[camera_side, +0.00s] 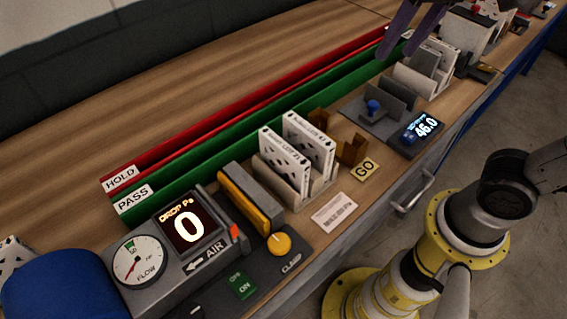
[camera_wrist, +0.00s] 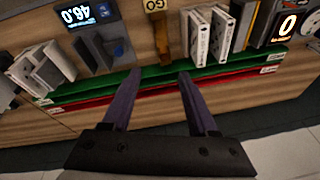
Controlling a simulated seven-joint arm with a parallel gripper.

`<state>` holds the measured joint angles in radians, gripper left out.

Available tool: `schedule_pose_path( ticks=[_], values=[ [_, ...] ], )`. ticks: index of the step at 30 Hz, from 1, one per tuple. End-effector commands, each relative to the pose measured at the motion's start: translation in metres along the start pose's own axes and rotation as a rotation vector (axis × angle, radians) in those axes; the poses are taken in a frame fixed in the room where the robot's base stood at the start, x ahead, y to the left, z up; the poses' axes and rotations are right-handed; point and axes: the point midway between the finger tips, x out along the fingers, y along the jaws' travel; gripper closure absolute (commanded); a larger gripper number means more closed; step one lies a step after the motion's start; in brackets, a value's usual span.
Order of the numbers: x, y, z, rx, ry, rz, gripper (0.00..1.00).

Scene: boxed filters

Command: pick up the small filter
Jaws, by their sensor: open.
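Two white boxed filters with dark spots, the front one (camera_side: 284,165) and the one behind it (camera_side: 309,144), stand upright in a beige slotted rack (camera_side: 298,196). They also show at the upper right in the wrist view (camera_wrist: 198,38). Thinner white and grey pieces (camera_side: 437,54) stand in another holder at the far end; they show at left in the wrist view (camera_wrist: 52,55). I cannot tell which is the small filter. My gripper (camera_side: 398,52), with purple fingers, is open and empty above the bench near the far holder; it shows in the wrist view (camera_wrist: 158,74).
Green PASS (camera_side: 230,140) and red HOLD (camera_side: 215,122) channels run along the bench. A brown GO gauge (camera_side: 352,150) stands between the filter rack and a scale reading 46.0 (camera_side: 423,128). A DROP Pa tester (camera_side: 187,224) with clamp is nearer the camera.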

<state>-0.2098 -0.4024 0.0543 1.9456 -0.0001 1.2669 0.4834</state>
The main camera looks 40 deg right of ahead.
Motion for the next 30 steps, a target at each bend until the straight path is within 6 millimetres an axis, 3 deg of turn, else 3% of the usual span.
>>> schedule_pose_path(
  ticks=[3,6,9,13,18,30],
  values=[
    [0.005,-0.05,-0.021,-0.033,-0.088,0.019,0.41],
    [0.017,-0.091,-0.03,-0.076,-0.148,0.04,0.41],
    [0.032,-0.129,-0.03,-0.14,-0.193,0.059,0.41],
    [0.054,-0.163,-0.021,-0.22,-0.234,0.078,0.41],
    [0.07,-0.176,-0.006,-0.272,-0.264,0.097,0.41],
    [0.133,-0.167,0.011,-0.273,-0.265,0.097,0.41]
  ],
)
